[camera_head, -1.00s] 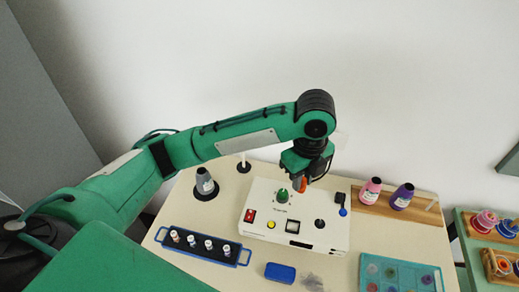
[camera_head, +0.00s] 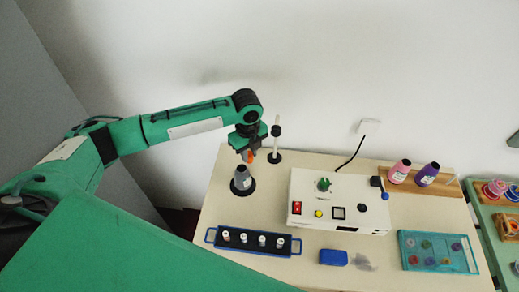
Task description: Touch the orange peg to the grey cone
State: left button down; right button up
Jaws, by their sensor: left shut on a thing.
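The grey cone (camera_head: 242,179) stands upright on a dark round base at the left of the pale counter. The orange peg (camera_head: 248,157) shows as a small orange piece at the fingers of my left gripper (camera_head: 246,153). My left gripper points down and is shut on the peg, just above the top of the cone. The peg's lower end looks very close to the cone's top; I cannot tell whether they touch. The fingers hide part of the peg. My right gripper is not in view.
A white post (camera_head: 276,136) on a black base stands just right of my gripper. A white control box (camera_head: 340,200) sits mid-counter. A blue rack (camera_head: 290,247) with several vials lies in front. Pink (camera_head: 399,172) and purple (camera_head: 427,175) spools stand at the right.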

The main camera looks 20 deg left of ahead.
pick_arm(q)
jog(key=shift+a+f, duration=0.2)
jog(key=shift+a, duration=0.45)
jog(key=shift+d+f+b, duration=0.15)
jog(key=shift+f+b, duration=0.65)
jog(key=shift+b, duration=0.1)
jog(key=shift+f+b, duration=0.55)
jog(key=shift+b, duration=0.05)
jog(key=shift+f+b, duration=0.75)
jog(key=shift+b, duration=0.05)
jog(key=shift+f, duration=0.1)
jog(key=shift+f, duration=0.25)
